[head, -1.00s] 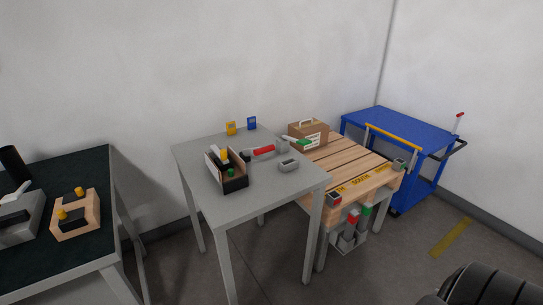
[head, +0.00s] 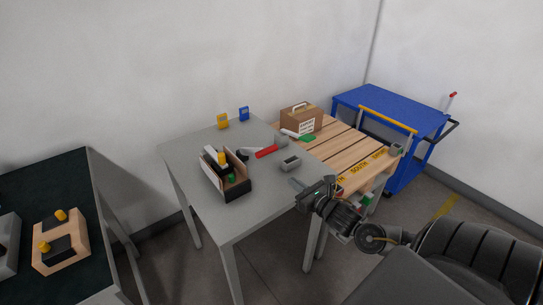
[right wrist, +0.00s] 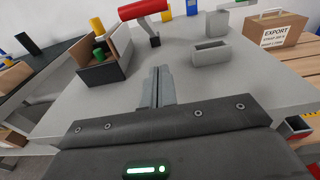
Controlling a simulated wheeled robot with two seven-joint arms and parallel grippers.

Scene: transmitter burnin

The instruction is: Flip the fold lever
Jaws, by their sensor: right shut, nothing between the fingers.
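A slim upright lever with a red tip (head: 452,95) stands at the far right corner of the blue cart (head: 432,122) in the head view, leaning slightly right. It looks like the fold lever, though no label shows. My right gripper (head: 297,186) is over the right front edge of the grey table, well left of the cart and apart from it. In the right wrist view its fingers (right wrist: 161,86) are together with nothing between them. The lever is outside the right wrist view. My left gripper is not in view.
The grey table (head: 215,216) carries an open box (head: 235,192), a red-handled tool (head: 266,152) and a grey block (head: 290,163). A wooden pallet-like table (head: 345,153) with a cardboard case (head: 301,117) stands between it and the cart. A yellow bar (head: 388,117) lines the cart's near side.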

